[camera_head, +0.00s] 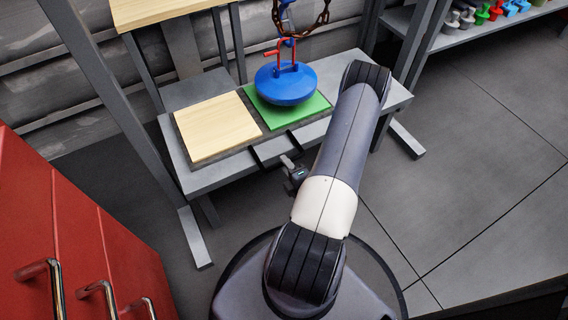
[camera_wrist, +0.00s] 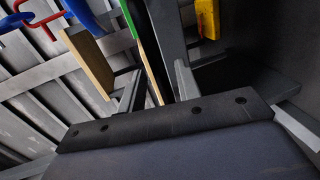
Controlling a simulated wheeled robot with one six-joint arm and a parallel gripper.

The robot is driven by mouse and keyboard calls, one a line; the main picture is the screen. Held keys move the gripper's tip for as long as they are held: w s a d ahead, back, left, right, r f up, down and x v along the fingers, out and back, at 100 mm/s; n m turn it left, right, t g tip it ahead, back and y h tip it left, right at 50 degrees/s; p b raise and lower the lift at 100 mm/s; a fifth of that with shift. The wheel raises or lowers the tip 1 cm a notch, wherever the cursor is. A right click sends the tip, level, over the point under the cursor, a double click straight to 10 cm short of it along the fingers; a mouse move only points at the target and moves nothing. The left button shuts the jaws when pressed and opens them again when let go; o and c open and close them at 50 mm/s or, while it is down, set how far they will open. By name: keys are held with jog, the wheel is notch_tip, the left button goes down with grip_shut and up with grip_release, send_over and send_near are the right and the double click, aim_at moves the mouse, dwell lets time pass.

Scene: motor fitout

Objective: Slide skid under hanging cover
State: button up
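A round blue cover (camera_head: 286,83) with a red handle (camera_head: 283,55) hangs from a blue hook and chain over the green board (camera_head: 318,107) on the low bench. I cannot tell whether it touches the board. Left of it a pale wooden board (camera_head: 215,127) lies on a dark base; I cannot tell which piece is the skid. My gripper (camera_head: 292,168) is in front of the bench, partly hidden by my arm. In the wrist view my gripper (camera_wrist: 158,88) has its fingers apart with nothing held. The cover (camera_wrist: 85,14) and green board (camera_wrist: 143,38) show there sideways.
A wooden-topped shelf (camera_head: 160,9) stands behind. Red drawers (camera_head: 80,235) with metal handles are at left. A rack of small coloured parts (camera_head: 482,14) is at upper right. The floor at right is clear.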

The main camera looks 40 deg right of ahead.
jog(key=shift+x, duration=1.05)
grip_shut()
